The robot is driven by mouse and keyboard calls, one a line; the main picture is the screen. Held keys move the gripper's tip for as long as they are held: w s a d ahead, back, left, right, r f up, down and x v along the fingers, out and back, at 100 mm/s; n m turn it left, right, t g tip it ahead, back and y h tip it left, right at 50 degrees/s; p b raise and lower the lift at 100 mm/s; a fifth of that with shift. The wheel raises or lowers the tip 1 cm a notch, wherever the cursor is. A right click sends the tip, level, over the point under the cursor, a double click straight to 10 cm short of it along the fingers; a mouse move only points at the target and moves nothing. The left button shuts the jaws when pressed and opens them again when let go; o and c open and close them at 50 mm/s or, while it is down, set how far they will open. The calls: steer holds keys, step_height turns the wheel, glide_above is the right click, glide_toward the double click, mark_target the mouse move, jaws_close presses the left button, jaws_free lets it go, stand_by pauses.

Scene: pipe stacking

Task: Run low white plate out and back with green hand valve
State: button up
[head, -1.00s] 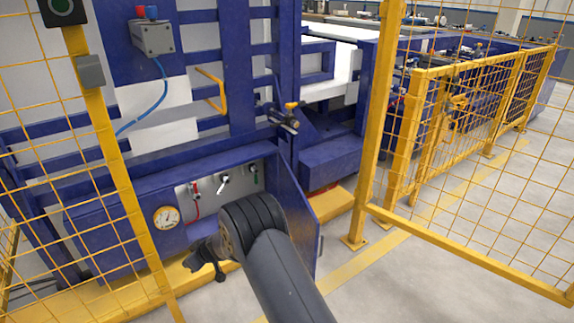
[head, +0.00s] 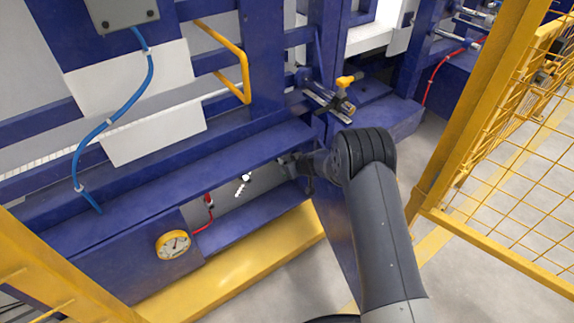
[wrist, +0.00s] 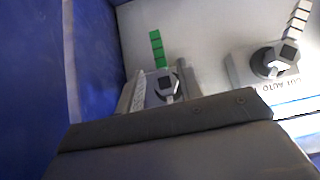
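The green hand valve (wrist: 158,50) shows in the wrist view with its green handle pointing up from a dark hub on the pale panel. My gripper (wrist: 162,88) has its two fingers apart, one on each side of the valve's hub. Contact cannot be told. In the head view my gripper (head: 298,165) reaches into the blue cabinet opening, and the green valve is hidden there. I cannot tell which is the low white plate.
A white-handled valve (head: 242,185), beside the green one, also shows in the wrist view (wrist: 298,20). A red valve (head: 208,201) and a gauge (head: 173,244) are further left. The cabinet's open blue door (head: 338,235) stands close to my arm. Yellow fencing (head: 490,110) is at right.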

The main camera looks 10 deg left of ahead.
steer(key=shift+x, duration=2.3)
jaws_close()
steer(key=shift+r, duration=0.1)
